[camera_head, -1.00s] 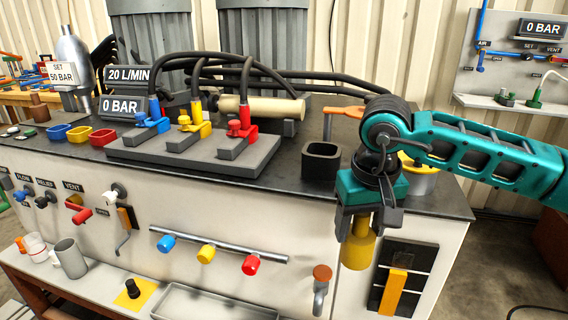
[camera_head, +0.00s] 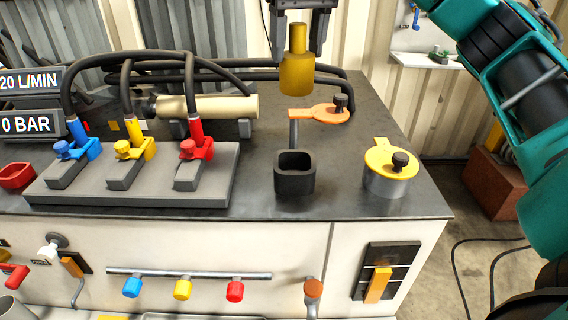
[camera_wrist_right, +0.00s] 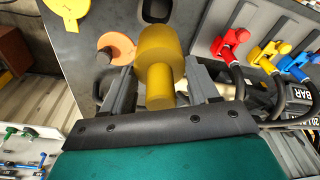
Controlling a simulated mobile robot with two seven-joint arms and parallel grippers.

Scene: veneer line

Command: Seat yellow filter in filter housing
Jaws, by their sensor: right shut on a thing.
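The yellow filter (camera_head: 297,72), a wide cylinder with a narrower neck, hangs upright in the head view, neck up. My right gripper (camera_head: 298,28) is shut on its neck. In the right wrist view, the filter (camera_wrist_right: 158,50) lies between the fingers of the right gripper (camera_wrist_right: 161,82). In the head view, the filter appears above and behind an open black square cup (camera_head: 295,182), apart from it. A grey canister (camera_head: 388,185) with a yellow lid (camera_head: 391,158) stands to the right. No label shows which vessel is the filter housing. My left gripper is not in view.
An orange disc with a black knob (camera_head: 330,113) sits on a post behind the cup. A grey block (camera_head: 215,180) with blue, yellow and red hose couplings is at the left, with black hoses arching behind. The bench top between cup and canister is clear.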

